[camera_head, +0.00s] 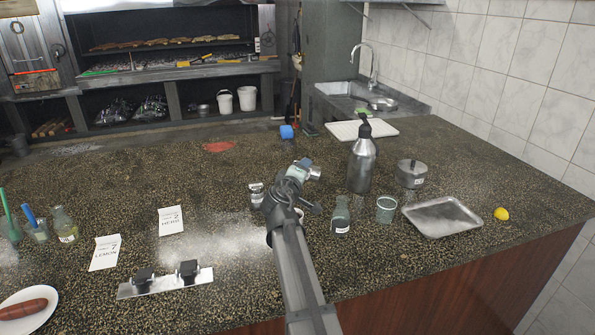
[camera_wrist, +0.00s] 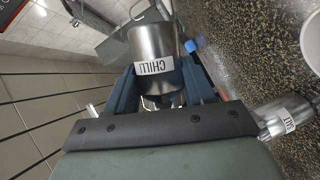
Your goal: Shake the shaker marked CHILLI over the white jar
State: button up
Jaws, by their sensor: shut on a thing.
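The metal shaker (camera_wrist: 153,68) with the CHILLI label is between my gripper's two blue-grey fingers (camera_wrist: 160,82) in the wrist view. My gripper (camera_head: 304,170) is shut on it, above the counter in the head view. The shaker's metal end (camera_head: 315,173) shows there at the gripper's right and looks tipped sideways. A white round rim, seemingly the white jar (camera_head: 299,213), shows partly behind my arm in the head view. A white rim, likely the same jar, also shows at the right edge of the wrist view (camera_wrist: 313,42). The jar's inside is hidden.
A second metal shaker, marked SALT (camera_wrist: 287,118), stands close to the left of my arm (camera_head: 257,194). A glass bottle (camera_head: 340,216), a green glass (camera_head: 386,209), a metal pump bottle (camera_head: 362,165) and a tray (camera_head: 441,217) stand to the right. Paper cards lie left.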

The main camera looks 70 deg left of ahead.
jog(key=s+d+r+n+t+y, duration=0.25)
jog(key=d+n, duration=0.45)
jog(key=n, duration=0.4)
jog(key=shift+y, duration=0.35)
jog(key=shift+w+a+f, duration=0.1)
jog(key=shift+w+f, duration=0.05)
jog(key=shift+f, duration=1.5)
jog(key=shift+w+f, duration=0.1)
jog(key=shift+f, duration=1.55)
jog(key=shift+r, duration=1.95)
jog(key=shift+r, duration=0.1)
